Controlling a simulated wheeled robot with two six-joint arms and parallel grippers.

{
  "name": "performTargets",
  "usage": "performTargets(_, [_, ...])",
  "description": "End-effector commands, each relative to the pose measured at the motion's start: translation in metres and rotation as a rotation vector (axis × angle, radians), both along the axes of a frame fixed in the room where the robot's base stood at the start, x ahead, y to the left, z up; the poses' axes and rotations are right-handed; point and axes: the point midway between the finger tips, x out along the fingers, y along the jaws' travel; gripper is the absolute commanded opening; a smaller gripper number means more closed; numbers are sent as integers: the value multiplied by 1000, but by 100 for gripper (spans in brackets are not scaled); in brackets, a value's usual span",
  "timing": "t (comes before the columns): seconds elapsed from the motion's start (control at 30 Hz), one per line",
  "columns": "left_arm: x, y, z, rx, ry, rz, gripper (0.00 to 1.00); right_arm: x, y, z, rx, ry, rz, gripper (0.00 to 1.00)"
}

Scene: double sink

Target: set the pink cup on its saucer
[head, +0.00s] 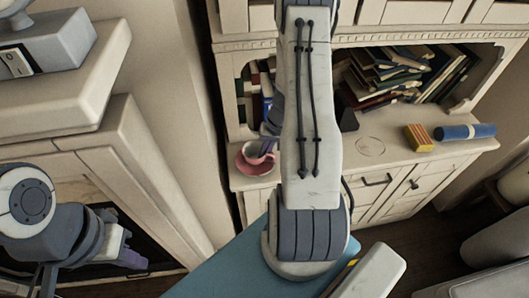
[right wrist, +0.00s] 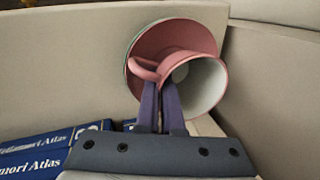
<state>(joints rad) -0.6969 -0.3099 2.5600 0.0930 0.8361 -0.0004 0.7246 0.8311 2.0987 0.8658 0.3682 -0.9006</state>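The pink cup (head: 257,149) is at the left end of the cabinet's counter, over its pink saucer (head: 252,167). In the right wrist view the cup (right wrist: 200,82), with a pale inside, overlaps the saucer (right wrist: 150,42); I cannot tell whether they touch. My right gripper (head: 267,146) reaches it from behind my arm. Its purple fingers (right wrist: 160,86) are close together at the cup's handle (right wrist: 144,68) and appear shut on it. My left gripper (head: 135,260) is far from the cup at lower left; its finger opening is not clear.
A yellow striped block (head: 418,138) and a blue roll (head: 464,132) lie on the counter at right. Several books (head: 400,75) lean in the shelf behind. Blue atlases (right wrist: 40,150) stand near the gripper in the wrist view. My right arm hides the counter's middle.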

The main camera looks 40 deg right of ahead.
Motion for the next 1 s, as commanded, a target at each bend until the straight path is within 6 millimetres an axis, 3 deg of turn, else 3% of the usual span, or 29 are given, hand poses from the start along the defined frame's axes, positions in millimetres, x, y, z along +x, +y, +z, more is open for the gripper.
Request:
performTargets(0.4, [0, 0, -10, 0, 0, 0, 0, 0, 0, -7, 0, 0, 1, 0])
performTargets(0.43, [0, 0, -10, 0, 0, 0, 0, 0, 0, -7, 0, 1, 1, 8])
performTargets(0.5, [0, 0, -9, 0, 0, 0, 0, 0, 0, -6, 0, 1, 1, 34])
performTargets(0.83, [0, 0, -7, 0, 0, 0, 0, 0, 0, -4, 1, 1, 0, 34])
performTargets(1.0, [0, 0, 3, -1, -1, 0, 0, 0, -2, 9, -3, -3, 0, 34])
